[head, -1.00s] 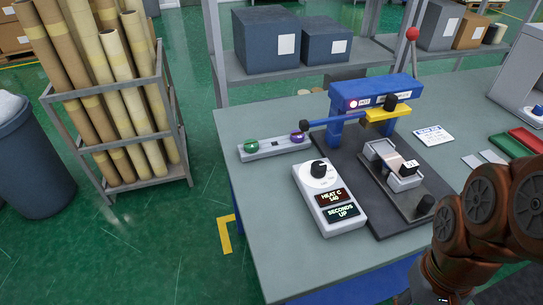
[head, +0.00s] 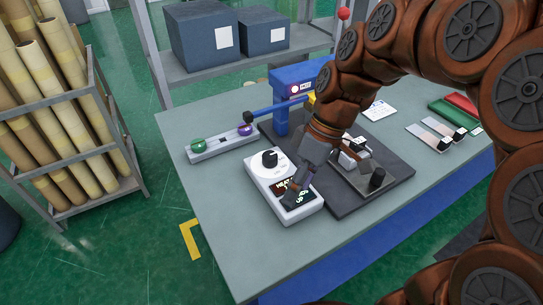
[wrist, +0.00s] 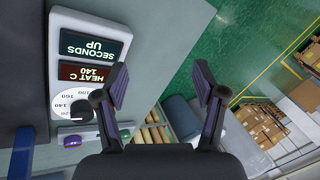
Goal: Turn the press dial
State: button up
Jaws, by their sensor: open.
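The press dial is a black knob (head: 269,160) on a white round scale at the far end of a white control box (head: 262,186). In the wrist view the dial (wrist: 82,111) is at lower left, its scale marked 140 and 160. The box's displays there read HEAT C 140 and SECONDS UP. My gripper (wrist: 160,82) is open and empty, with both fingers to the right of the dial and apart from it. In the head view my gripper (head: 291,190) overlaps the display end of the box and partly hides the displays. The blue press (head: 285,100) is partly hidden by my arm.
A grey strip with a green knob (head: 198,145) and a purple knob (head: 245,129) lies behind the box. A dark press base (head: 340,205) is at its right. A shelf with boxes (head: 205,38) stands behind. The table's left front is clear.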

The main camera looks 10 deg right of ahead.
jog(key=w+n+y, duration=0.2)
jog(key=w+n, duration=0.2)
jog(key=w, duration=0.5)
jog(key=n+y+b, duration=0.1)
jog(key=n+y, duration=0.2)
jog(key=n, duration=0.2)
send_near(273, 154)
jog(key=s+a, duration=0.1)
jog(key=s+a+f, duration=0.1)
jog(key=shift+s+a+t, duration=0.15)
jog(key=shift+a+t, duration=0.15)
jog(key=shift+a, duration=0.05)
jog(key=shift+w+d+f+n, duration=0.25)
jog(key=shift+w+f+n, duration=0.1)
jog(key=shift+w, duration=0.15)
jog(key=shift+p+x, duration=1)
jog(key=shift+x, duration=2.85)
jog(key=shift+w+f, duration=0.1)
jog(key=shift+c, duration=0.3)
jog(key=c, duration=1.1)
jog(key=shift+f+b, duration=0.1)
jog(key=shift+b, duration=0.35)
